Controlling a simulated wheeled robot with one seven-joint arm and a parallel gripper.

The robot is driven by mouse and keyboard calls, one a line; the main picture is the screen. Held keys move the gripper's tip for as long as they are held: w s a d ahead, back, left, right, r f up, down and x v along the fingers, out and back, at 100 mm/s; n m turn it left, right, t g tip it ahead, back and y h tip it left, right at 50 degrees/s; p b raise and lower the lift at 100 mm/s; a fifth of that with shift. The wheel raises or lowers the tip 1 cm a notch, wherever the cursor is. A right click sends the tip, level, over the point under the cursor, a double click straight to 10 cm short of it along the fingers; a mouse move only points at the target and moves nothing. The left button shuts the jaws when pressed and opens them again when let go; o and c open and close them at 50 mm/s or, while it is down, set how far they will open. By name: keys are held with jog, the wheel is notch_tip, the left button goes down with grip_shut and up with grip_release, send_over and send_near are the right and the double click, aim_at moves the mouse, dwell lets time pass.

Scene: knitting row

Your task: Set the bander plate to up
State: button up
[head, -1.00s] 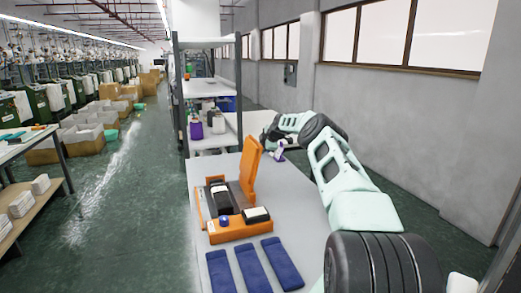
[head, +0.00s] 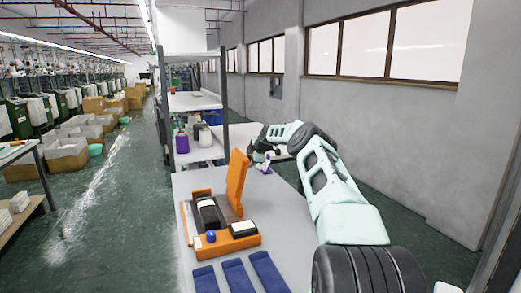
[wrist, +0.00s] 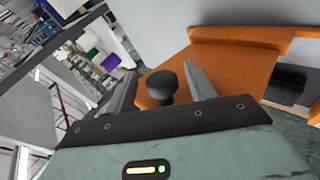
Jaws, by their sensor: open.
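The bander plate (head: 237,182) is an orange panel standing nearly upright, slightly tilted, at the back right of an orange-framed device on the grey table. In the wrist view the orange plate (wrist: 240,65) fills the upper right, and a black round knob (wrist: 160,82) shows in front of its left part. My gripper (wrist: 160,78) is open, with one finger on each side of the knob in the picture. I cannot tell whether either finger touches it. In the head view my gripper (head: 256,152) is small, just behind and right of the plate.
The device base (head: 230,242) carries a black block, a blue ball and a dark pad with a white top. Several blue cloth pieces (head: 238,275) lie in front. A shelf (head: 195,102) with bottles stands behind. The grey wall is on the right, with open floor on the left.

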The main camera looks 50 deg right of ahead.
jog(key=b+v, duration=0.5)
jog(key=v, duration=1.1)
jog(key=shift+s+r, duration=0.2)
jog(key=w+a+y, duration=0.2)
jog(key=w+a, duration=0.4)
jog(key=a, duration=0.8)
jog(key=s+a+f+g+y, duration=0.1)
jog(key=a+f+g+y, duration=0.1)
jog(key=a, duration=1.6)
jog(key=s+a+f+g+y, duration=0.1)
jog(key=a+f+g, duration=0.1)
jog(key=a, duration=1.5)
jog(key=s+a+f+g, duration=0.3)
jog(key=s+a, duration=1.3)
jog(key=a, duration=0.2)
jog(key=s+a+f+m+g, duration=0.1)
jog(key=s, duration=1)
jog(key=s+a+f+m+g+h, duration=0.1)
jog(key=s+a+f, duration=0.1)
jog(key=s, duration=0.9)
jog(key=shift+s+f+m, duration=0.2)
jog(key=shift+m, duration=0.2)
